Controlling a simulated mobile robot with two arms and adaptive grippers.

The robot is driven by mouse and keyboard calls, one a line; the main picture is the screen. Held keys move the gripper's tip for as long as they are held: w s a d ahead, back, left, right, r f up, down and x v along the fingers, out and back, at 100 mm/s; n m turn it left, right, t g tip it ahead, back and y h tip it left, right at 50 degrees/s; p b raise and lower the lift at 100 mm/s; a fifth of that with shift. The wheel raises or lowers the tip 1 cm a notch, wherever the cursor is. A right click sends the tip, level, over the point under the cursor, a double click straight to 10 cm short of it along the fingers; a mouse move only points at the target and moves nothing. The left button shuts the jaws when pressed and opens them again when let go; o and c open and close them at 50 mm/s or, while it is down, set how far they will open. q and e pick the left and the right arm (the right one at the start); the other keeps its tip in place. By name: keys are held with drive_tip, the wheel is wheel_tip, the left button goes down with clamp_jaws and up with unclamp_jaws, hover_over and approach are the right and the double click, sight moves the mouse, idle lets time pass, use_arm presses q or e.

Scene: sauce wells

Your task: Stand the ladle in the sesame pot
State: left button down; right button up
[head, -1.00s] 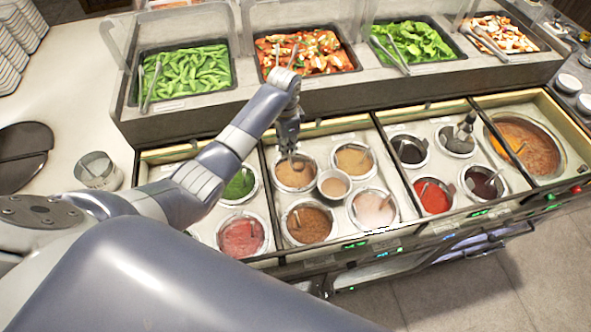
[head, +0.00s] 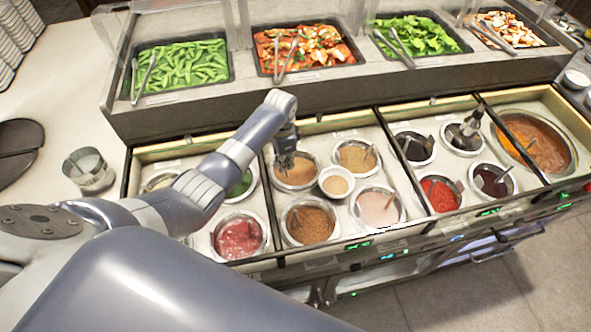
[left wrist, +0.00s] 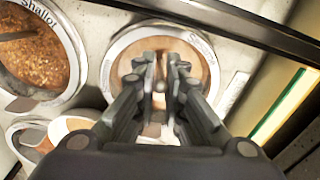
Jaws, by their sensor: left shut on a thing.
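My left gripper (head: 285,158) is over the back-left pot of tan sauce (head: 297,174) in the second section. In the left wrist view the fingers (left wrist: 160,88) point down at this pot (left wrist: 188,44), whose rim label is too blurred to read surely. The gripper is shut on a thin thing, seen nearly end-on between the fingertips, which appears to be the ladle (left wrist: 159,87). Its lower end is hidden, so I cannot tell whether it touches the sauce. My right gripper is not in view.
A small bowl (head: 336,181) of tan sauce stands among the pots. A brown pot labelled Shallot (left wrist: 42,66) is beside the gripper. A dark-handled tool (head: 470,124) stands in a pot further right. Food trays (head: 186,70) line the back; a metal cup (head: 88,168) stands left.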

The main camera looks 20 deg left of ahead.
use_arm(q)
drive_tip(key=shift+f, duration=0.3)
idle(0.6)
drive_tip(key=c, duration=1.6)
unclamp_jaws()
drive_tip(key=shift+o, duration=0.6)
drive_tip(key=o, duration=0.5)
wheel_tip(320, 180, up, 6)
drive_tip(key=p, duration=0.6)
drive_tip(key=shift+r, duration=1.5)
